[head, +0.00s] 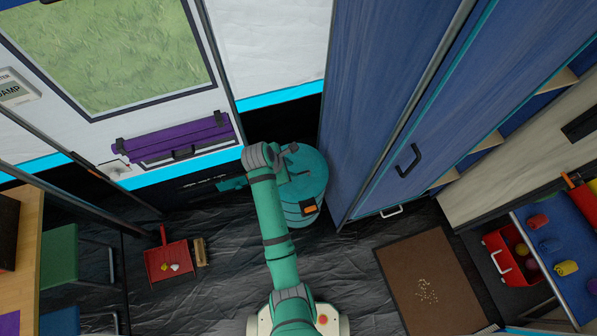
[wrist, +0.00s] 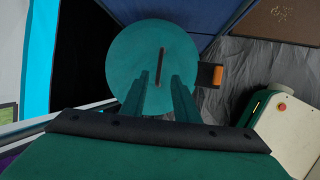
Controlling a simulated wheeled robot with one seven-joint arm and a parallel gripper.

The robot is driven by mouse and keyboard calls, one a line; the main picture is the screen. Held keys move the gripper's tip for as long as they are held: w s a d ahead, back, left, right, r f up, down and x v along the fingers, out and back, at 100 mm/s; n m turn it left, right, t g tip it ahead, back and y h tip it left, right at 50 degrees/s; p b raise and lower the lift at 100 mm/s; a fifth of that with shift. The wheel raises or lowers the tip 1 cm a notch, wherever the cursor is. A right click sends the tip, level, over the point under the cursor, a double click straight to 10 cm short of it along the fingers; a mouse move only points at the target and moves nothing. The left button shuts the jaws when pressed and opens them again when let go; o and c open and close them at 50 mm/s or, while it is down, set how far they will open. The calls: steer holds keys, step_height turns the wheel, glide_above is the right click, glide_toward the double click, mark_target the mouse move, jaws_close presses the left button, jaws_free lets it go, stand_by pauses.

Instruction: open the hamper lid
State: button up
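The teal round hamper (head: 307,185) stands on the dark floor, between the tent wall and the blue cabinet. Its round lid (wrist: 126,65) fills the upper middle of the wrist view and looks shut. A thin dark bar (wrist: 162,65) lies across the lid's middle. An orange and black piece (head: 309,210) sits at the hamper's front side and shows in the wrist view beside the lid (wrist: 210,75). My gripper (wrist: 161,78) is open and empty, its two fingers apart over the lid. Their height above it is unclear. In the head view, my arm covers the hamper's left part.
The tall blue cabinet (head: 372,100) stands close on the hamper's right. A red dustpan (head: 168,262) lies on the floor to the left. A brown mat (head: 430,285) lies to the right. The floor in front of the hamper is clear apart from my arm.

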mark_target(301, 173)
steer(key=x, duration=0.9)
steer(key=shift+w, duration=0.1)
steer(key=shift+d+f, duration=0.25)
steer(key=shift+f, duration=0.25)
jaws_close()
